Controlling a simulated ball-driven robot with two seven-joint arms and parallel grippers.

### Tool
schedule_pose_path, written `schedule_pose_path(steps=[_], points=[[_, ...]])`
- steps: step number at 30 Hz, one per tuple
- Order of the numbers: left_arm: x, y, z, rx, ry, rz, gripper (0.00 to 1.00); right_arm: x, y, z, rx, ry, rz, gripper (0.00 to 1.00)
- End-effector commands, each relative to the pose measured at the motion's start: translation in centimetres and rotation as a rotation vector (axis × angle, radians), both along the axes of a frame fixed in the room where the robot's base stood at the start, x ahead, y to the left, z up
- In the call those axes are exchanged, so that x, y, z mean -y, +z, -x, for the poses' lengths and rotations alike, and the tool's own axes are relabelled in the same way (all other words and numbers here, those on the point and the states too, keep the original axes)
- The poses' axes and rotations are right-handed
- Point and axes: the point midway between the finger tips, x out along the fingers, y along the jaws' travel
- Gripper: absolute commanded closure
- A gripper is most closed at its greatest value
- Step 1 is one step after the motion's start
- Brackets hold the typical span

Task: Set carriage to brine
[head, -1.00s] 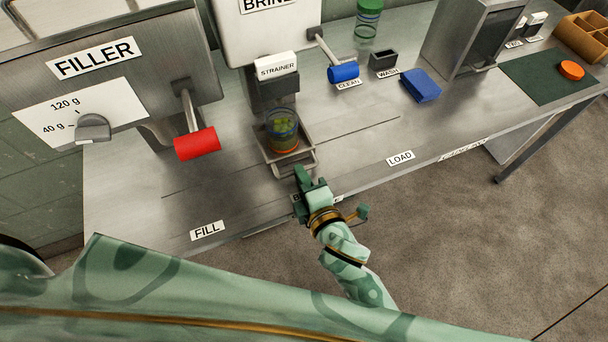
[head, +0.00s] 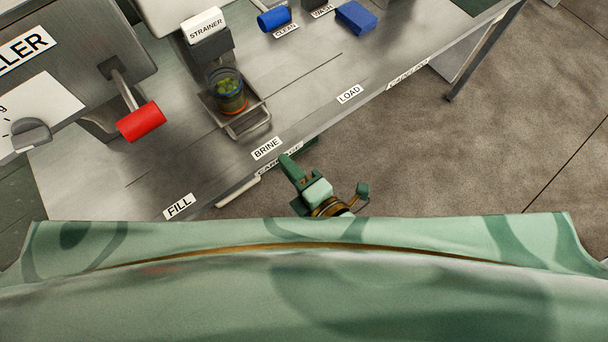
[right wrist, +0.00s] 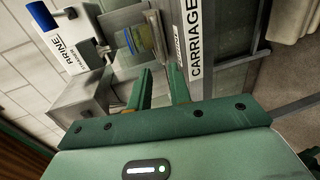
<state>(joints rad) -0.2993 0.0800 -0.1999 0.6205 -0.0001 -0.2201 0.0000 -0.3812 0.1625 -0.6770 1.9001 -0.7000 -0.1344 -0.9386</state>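The carriage is a small metal tray (head: 256,124) with a front handle, standing at the BRINE label (head: 266,148) in the head view. A glass jar (head: 227,92) with green pieces stands upright on it, below the strainer (head: 206,30). The jar also shows in the right wrist view (right wrist: 140,40). My right gripper (head: 289,166) is at the bench's front edge, beside the CARRIAGE label, which it partly covers in the head view. In the right wrist view its two fingers (right wrist: 159,88) are apart, with nothing seen held between them. My left gripper is out of view.
The FILL label (head: 179,207) is left of BRINE and the LOAD label (head: 349,94) is right. A red lever (head: 141,122) juts from the filler at left. A blue lever (head: 274,18) and blue block (head: 356,17) are at the back. The bench between the tray and LOAD is clear.

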Motion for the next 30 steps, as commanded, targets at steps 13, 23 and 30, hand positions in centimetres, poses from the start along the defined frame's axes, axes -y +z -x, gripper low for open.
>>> schedule_pose_path(steps=[13,23,30], points=[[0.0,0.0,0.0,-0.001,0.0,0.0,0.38,2.7,0.8,3.7,0.0,-0.001,0.002,0.8],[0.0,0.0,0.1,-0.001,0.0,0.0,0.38,2.7,0.8,3.7,0.0,-0.001,0.002,0.8],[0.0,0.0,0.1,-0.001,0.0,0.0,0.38,2.7,0.8,3.6,-0.028,-0.011,-0.035,0.8]])
